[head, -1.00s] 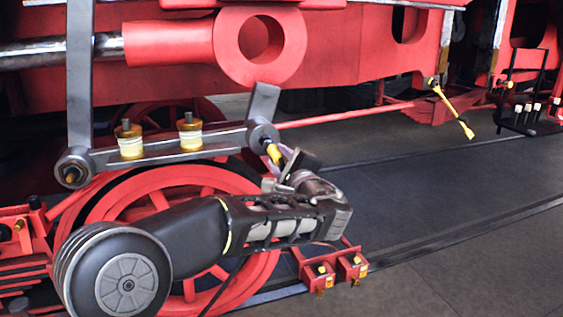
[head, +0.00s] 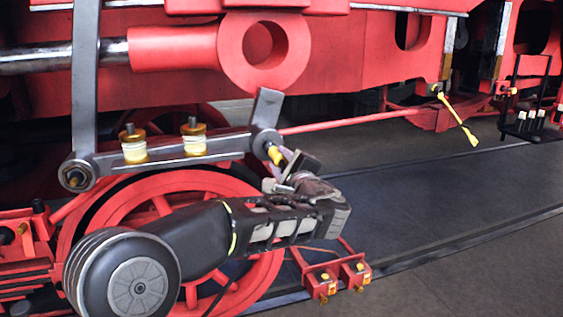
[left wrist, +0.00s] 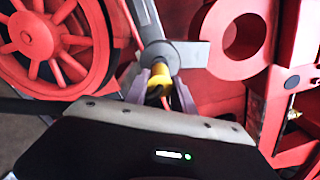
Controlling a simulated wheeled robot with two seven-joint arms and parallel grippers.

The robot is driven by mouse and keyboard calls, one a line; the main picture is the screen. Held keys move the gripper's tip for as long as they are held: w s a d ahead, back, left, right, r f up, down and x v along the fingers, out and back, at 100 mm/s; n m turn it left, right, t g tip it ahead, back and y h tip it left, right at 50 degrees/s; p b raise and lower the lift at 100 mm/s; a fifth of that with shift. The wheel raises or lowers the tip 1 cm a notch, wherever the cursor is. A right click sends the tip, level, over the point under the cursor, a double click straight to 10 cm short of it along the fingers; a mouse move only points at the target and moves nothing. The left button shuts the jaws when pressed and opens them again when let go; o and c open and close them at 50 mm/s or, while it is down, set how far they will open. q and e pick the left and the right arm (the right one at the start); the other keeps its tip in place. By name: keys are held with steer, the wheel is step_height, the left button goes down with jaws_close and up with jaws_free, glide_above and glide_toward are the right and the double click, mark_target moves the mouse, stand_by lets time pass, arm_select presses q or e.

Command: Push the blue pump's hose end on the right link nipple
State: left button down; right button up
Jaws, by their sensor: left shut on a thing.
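My left gripper (head: 283,163) is shut on a yellow hose end (head: 274,154) at the right end of the grey link bar (head: 225,143). In the left wrist view, the yellow hose end (left wrist: 156,92) sits between the purple-grey fingers (left wrist: 150,85). It lines up with the round boss and nipple at the link's end, close against it. I cannot tell how far it is on the nipple, which is mostly hidden. The blue pump itself does not show. My right gripper is not in view.
Two brass-and-white cups (head: 194,138) stand on the link bar. A large red spoked wheel (head: 130,202) is behind my arm. A red rod eye (head: 264,55) is above. The dark floor at right is clear.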

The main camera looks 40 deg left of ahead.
arm_select(q)
steer(key=c, duration=1)
jaws_free()
steer(key=b+v, duration=0.2)
steer(key=v, duration=0.5)
steer(key=shift+s+d+b, duration=0.2)
steer(key=shift+d+b, duration=0.1)
steer(key=shift+d, duration=0.05)
